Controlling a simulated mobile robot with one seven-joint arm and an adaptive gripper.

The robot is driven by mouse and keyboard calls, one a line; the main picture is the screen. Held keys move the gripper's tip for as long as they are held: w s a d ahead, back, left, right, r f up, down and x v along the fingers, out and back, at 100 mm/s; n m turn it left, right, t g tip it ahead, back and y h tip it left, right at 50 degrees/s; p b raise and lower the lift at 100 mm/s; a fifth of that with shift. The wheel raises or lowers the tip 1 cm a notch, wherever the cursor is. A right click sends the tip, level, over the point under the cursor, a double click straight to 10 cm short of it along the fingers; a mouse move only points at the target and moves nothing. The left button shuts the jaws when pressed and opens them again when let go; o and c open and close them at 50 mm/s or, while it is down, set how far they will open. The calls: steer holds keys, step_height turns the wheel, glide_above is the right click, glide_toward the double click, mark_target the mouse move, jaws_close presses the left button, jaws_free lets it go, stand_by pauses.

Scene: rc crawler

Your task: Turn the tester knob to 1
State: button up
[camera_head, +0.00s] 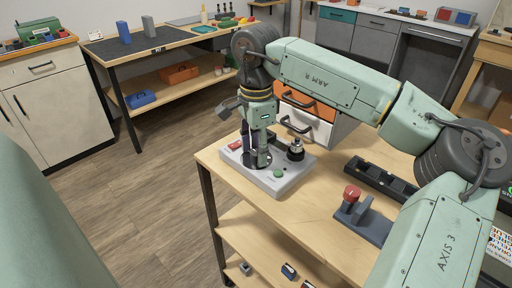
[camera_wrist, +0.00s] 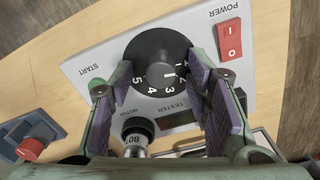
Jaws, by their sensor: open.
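The tester (camera_head: 262,180) is a light grey box on the wooden bench; its panel (camera_wrist: 100,62) fills the middle of the wrist view. The black knob (camera_wrist: 160,72) sits on a black round dial with white numbers. Its white mark points right in the wrist view, toward the 1 and 2 side; I cannot tell the exact number. My gripper (camera_wrist: 160,68) is open, with purple-padded fingers on either side of the knob and visible gaps between. In the head view my gripper (camera_head: 258,158) points down over the tester and mostly hides the knob.
A red power switch (camera_wrist: 229,39) lies close to the right finger. A motor (camera_wrist: 138,133) stands on the tester near the gripper; it also shows in the head view (camera_head: 295,150). A green button (camera_head: 278,173) and a red-topped stand (camera_head: 352,194) are nearby.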

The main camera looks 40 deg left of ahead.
mark_target(256, 152)
steer(key=shift+r, duration=0.1)
step_height(256, 152, up, 12)
stand_by(0.5)
stand_by(0.5)
